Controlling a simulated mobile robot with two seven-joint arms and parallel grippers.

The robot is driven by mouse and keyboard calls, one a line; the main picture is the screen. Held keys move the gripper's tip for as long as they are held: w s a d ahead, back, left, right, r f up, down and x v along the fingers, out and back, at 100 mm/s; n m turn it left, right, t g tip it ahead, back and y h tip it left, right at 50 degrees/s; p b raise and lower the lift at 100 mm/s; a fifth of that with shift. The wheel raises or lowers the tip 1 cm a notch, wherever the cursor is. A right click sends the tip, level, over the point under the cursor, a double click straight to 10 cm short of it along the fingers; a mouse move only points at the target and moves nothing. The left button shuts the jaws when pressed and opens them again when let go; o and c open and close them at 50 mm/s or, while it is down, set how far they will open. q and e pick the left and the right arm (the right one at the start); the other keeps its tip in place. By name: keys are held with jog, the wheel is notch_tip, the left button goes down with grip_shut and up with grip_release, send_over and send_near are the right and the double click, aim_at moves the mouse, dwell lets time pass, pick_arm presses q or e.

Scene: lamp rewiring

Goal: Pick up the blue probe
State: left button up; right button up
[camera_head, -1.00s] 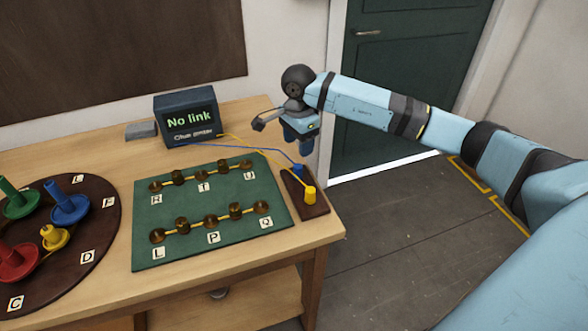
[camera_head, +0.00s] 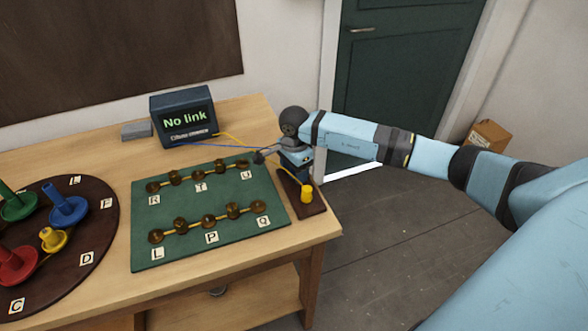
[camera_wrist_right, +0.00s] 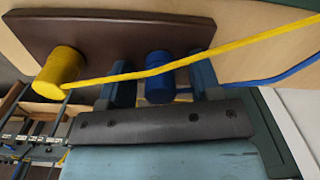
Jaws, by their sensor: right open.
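The blue probe (camera_wrist_right: 159,75) stands in the dark brown holder (camera_wrist_right: 120,28) in the right wrist view. It lies between the two fingers of my right gripper (camera_wrist_right: 160,85), which are open with a finger on each side of it. In the head view my right gripper (camera_head: 294,172) is low over the holder's back end and hides the blue probe. The yellow probe (camera_head: 307,194) stands at the holder's front end, with its yellow cord crossing in front of my gripper in the wrist view. My left gripper is not in view.
The monitor reading "No link" (camera_head: 183,116) stands at the back, with blue and yellow cords running from it. A green board (camera_head: 145,205) with brass posts lies left of the holder. A round board (camera_head: 105,225) with coloured pegs is further left.

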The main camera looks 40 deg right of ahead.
jog(key=c, duration=1)
jog(key=shift+r, duration=0.15)
